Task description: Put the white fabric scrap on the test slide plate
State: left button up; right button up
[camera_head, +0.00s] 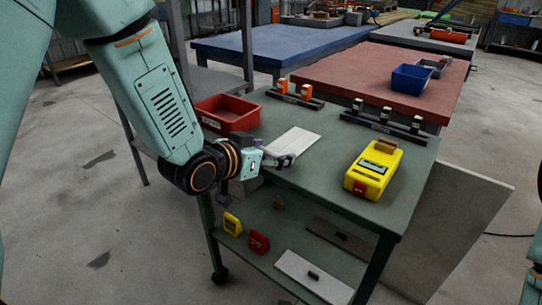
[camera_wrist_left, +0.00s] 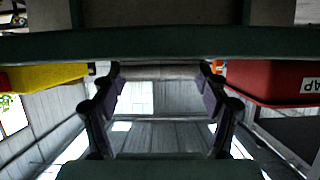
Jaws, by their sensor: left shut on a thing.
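My left gripper (camera_head: 284,161) is at the near edge of the green cart top, by the front end of a flat pale sheet (camera_head: 292,141). In the left wrist view the fingers (camera_wrist_left: 160,78) are shut on a thin, pale greyish piece (camera_wrist_left: 160,71) spanning their tips. It looks like the white fabric scrap, though shadow and the fingers hide most of it. The flat sheet on the cart may be the test slide plate; I cannot tell for certain. I cannot tell whether the held piece touches it. My right gripper is out of view.
A red bin (camera_head: 226,114) stands left on the cart (camera_head: 330,172), a yellow device (camera_head: 372,170) right. Black racks (camera_head: 386,124) line the back edge. The lower shelf holds a white plate with a black block (camera_head: 300,272). Some cart top before the racks is clear.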

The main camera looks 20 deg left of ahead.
pick_arm(q)
jog(key=shift+w, duration=0.15)
jog(key=shift+s+f, duration=0.1)
jog(key=shift+s, duration=0.1)
jog(key=o, duration=0.8)
jog(key=shift+w+f, duration=0.1)
jog(key=shift+w, duration=0.05)
jog(key=shift+o, duration=0.2)
